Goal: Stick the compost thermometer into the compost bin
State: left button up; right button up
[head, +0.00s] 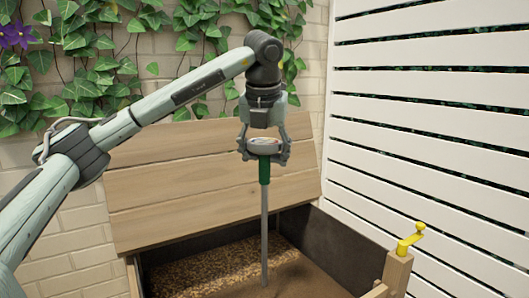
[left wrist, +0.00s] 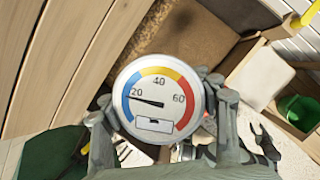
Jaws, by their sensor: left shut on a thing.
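The compost thermometer has a round dial, a green collar (head: 264,172) and a long grey probe (head: 265,230). My left gripper (head: 263,150) is shut on it just at the dial and holds it upright. In the left wrist view the dial (left wrist: 157,98) faces the camera between the fingers. The compost bin (head: 345,250) is a wooden box with dark inner walls and its lid (head: 190,185) leaning open at the back. The probe hangs over the bin opening, its tip in front of the brown compost (head: 225,262); I cannot tell whether the tip touches it.
A yellow handle (head: 410,238) sticks up at the bin's right front post. A white slatted fence (head: 430,110) stands to the right, and an ivy-covered brick wall behind. A green bucket (left wrist: 297,110) shows at the right in the left wrist view.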

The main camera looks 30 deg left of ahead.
pick_arm(q)
send_near(265, 218)
jog(key=shift+w+a+f, duration=0.4)
jog(key=shift+w+f, duration=0.35)
jog(key=shift+w+a+f, duration=0.45)
jog(key=shift+w+f, duration=0.3)
jog(key=shift+f, duration=0.05)
jog(key=shift+w+a+f, duration=0.4)
jog(key=shift+w+f, duration=0.3)
jog(key=shift+f, duration=0.05)
jog(key=shift+f+b, duration=0.6)
jog(key=shift+f, duration=0.7)
jog(key=shift+f+b, duration=0.55)
jog(key=shift+f, duration=0.55)
pick_arm(e)
jog(key=w+r, duration=0.3)
jog(key=r, duration=0.4)
jog(key=shift+w+a+t, duration=0.3)
jog(key=shift+a+t, duration=0.1)
jog(key=shift+a, duration=0.05)
jog(key=shift+f, duration=0.1)
pick_arm(q)
jog(key=shift+w+d+f+b, duration=0.1)
jog(key=shift+w+f+b, duration=0.05)
jog(key=shift+f+b, duration=0.2)
pick_arm(e)
jog(key=shift+f, duration=0.35)
